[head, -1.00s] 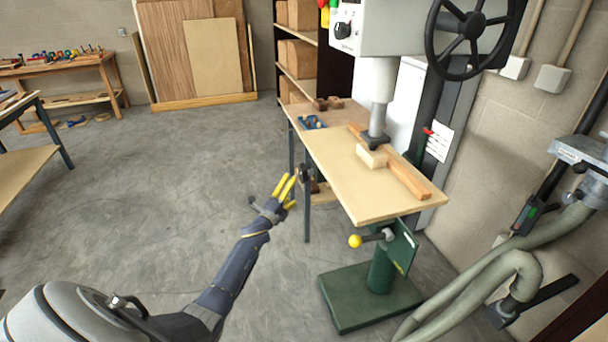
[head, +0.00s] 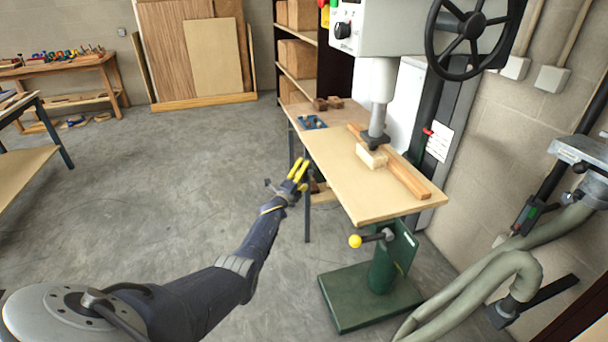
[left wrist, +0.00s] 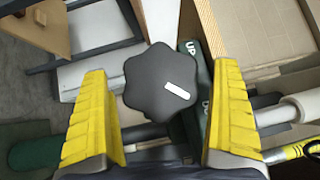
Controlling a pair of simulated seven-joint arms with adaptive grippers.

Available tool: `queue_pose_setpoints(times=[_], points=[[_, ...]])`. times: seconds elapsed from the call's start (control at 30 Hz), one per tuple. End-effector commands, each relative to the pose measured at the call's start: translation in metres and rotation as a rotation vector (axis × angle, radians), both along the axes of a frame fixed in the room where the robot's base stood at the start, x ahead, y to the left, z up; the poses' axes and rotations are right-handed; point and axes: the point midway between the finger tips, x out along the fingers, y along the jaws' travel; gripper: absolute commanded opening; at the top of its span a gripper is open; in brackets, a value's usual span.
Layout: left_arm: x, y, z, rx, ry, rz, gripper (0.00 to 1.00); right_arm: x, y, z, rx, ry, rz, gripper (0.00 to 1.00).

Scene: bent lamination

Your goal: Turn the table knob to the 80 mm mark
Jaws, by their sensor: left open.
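The table knob (left wrist: 152,78) is a black lobed knob with a white mark on its face, the mark pointing to the lower right in the left wrist view. My left gripper (head: 300,170) has yellow fingers and is open at the left edge of the wooden table (head: 340,190). In the left wrist view the fingers of the left gripper (left wrist: 162,115) stand on either side of the knob, with gaps, and do not visibly grip it. In the head view the gripper mostly hides the knob. No millimetre scale is readable. My right gripper is not in view.
A wooden strip (head: 412,182) and a light block (head: 370,157) lie on the table under the press spindle (head: 381,85). A yellow-ended lever (head: 355,241) sticks out below the table, above the green base (head: 350,305).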

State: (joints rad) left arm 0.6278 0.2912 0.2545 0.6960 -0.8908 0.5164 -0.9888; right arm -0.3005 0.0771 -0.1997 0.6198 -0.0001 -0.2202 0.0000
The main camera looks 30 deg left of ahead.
Motion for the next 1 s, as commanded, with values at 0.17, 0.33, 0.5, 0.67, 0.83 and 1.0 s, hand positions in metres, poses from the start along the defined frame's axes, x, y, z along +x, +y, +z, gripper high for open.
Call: queue_pose_setpoints(times=[0.17, 0.33, 0.5, 0.67, 0.83, 1.0], points=[[0.0037, -0.0004, 0.0008, -0.001, 0.000, 0.000, 0.97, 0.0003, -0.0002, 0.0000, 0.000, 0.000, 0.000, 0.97], [0.0041, -0.0005, 0.0007, 0.000, 0.000, 0.000, 0.97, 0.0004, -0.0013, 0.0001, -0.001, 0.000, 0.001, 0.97], [0.0041, -0.0005, 0.0008, 0.000, 0.000, 0.000, 0.95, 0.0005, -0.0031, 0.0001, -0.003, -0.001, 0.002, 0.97], [0.0040, -0.0005, 0.0008, 0.000, 0.000, 0.000, 0.76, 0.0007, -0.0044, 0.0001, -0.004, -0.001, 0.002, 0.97], [0.0040, -0.0005, 0.0008, 0.000, 0.000, -0.001, 0.56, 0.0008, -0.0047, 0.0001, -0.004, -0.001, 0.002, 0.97], [0.0039, -0.0006, 0.0005, 0.000, 0.000, -0.001, 0.41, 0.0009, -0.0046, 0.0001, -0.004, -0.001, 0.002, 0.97]])
